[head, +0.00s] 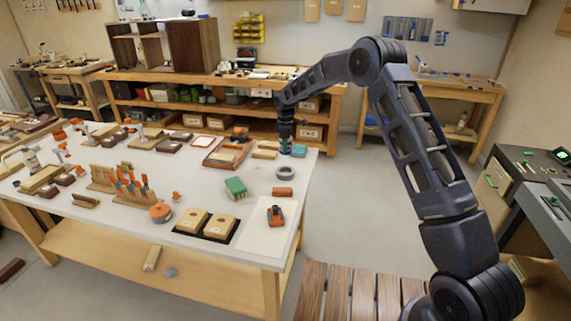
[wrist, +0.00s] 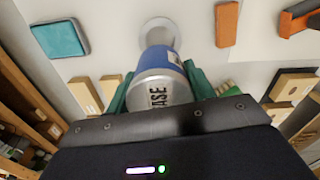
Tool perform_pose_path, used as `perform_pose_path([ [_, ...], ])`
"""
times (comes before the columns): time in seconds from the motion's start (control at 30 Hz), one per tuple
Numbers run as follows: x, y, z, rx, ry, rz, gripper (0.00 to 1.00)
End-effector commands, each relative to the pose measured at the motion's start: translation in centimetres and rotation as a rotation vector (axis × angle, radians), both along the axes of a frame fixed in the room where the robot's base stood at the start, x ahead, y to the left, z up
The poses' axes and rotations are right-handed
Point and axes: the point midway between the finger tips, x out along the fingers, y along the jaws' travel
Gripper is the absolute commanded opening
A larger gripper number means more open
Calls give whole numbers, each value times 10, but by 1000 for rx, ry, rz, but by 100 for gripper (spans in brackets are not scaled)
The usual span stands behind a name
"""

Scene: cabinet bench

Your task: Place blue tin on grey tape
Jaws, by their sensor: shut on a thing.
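The blue tin (wrist: 160,60) has a pale end lettered "ASE" and sits between the green fingers of my gripper (wrist: 160,88). In the head view my gripper (head: 286,136) is shut on the tin (head: 285,149), over the far right end of the white table. The grey tape (head: 285,173) is a ring lying flat on the table, a little nearer the camera than the tin. In the wrist view the tape (wrist: 158,25) shows just beyond the tin, which partly hides it. I cannot tell the tin's exact height above the table.
A teal box (head: 299,151) lies beside the tin, and an orange block (head: 283,191) is just in front of the tape. A green block (head: 235,187) and wooden blocks (head: 265,152) lie to the left. A white sheet (head: 262,238) is at the near right.

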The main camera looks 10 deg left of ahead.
Motion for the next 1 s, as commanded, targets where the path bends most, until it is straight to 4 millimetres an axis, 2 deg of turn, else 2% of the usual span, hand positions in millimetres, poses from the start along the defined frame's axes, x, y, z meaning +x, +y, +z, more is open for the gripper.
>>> perform_pose_path([
  [0.1,0,0,-26,-1,2,-1,24],
  [0.3,0,0,-52,0,1,-1,24],
  [0.53,0,0,-64,-1,0,-1,24],
  [0.8,0,0,-97,0,0,0,24],
  [1.0,0,0,-99,0,-1,0,24],
])
